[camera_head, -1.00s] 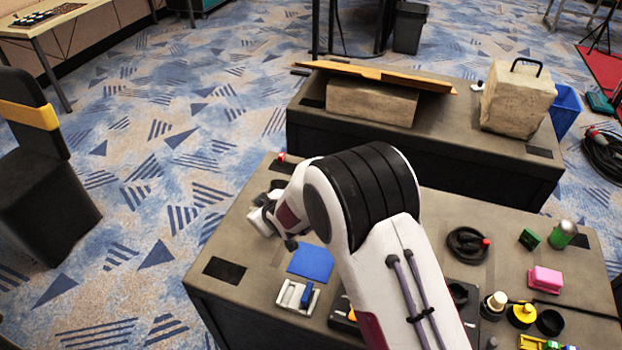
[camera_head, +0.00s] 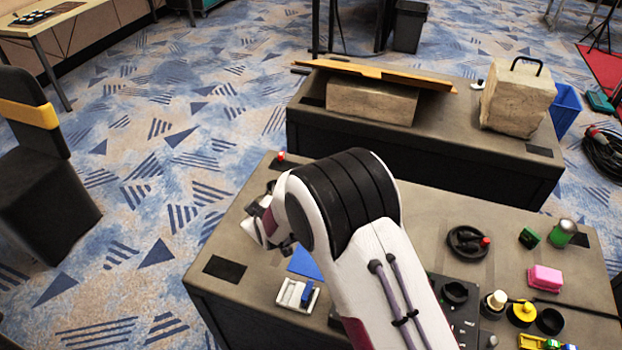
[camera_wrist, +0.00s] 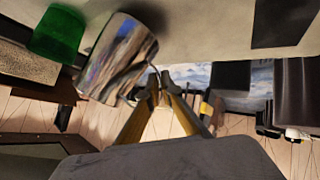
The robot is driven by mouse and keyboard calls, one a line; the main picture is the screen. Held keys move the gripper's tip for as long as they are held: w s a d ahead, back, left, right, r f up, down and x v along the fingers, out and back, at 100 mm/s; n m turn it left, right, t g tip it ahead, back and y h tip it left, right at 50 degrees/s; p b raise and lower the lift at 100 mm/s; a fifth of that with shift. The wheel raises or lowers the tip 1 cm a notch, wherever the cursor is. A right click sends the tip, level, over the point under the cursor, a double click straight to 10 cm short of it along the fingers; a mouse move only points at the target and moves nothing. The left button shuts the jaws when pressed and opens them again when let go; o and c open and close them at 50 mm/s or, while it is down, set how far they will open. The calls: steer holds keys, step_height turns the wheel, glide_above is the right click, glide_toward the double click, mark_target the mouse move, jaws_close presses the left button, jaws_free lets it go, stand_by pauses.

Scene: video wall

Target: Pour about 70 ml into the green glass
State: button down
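In the wrist view, which looks upside down with the tabletop along the top, a green glass (camera_wrist: 58,32) is at the upper left. A shiny steel jug (camera_wrist: 117,58) is beside it, its body tilted and its near side close to the glass. My gripper (camera_wrist: 160,82) has its fingertips drawn together at the jug's side, apparently on its handle. The grip point is small and blurred. I cannot see the liquid or its level. In the head view my gripper (camera_head: 262,222) is at the table's left end, partly hidden by my arm; the green glass cannot be made out there.
A blue square (camera_head: 303,263) and a white tray (camera_head: 298,295) lie close to my arm. A black patch (camera_head: 225,268) marks the near left of the table. A pink block (camera_head: 545,278) and a green can (camera_head: 563,233) stand at the right. A second table (camera_head: 430,150) is behind.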

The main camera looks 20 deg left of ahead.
steer(key=shift+s+a+f+t, duration=0.2)
steer(key=shift+s+f+t, duration=0.1)
steer(key=shift+f, duration=0.1)
steer(key=shift+s+a+f+n+p, duration=0.1)
steer(key=shift+a+f+n+p, duration=0.05)
steer(key=shift+f+n+p, duration=0.15)
steer(key=shift+s+a+f+n+t+h, duration=0.1)
steer(key=shift+s+f+n+t+h, duration=0.15)
steer(key=shift+f+t, duration=0.4)
stand_by(0.5)
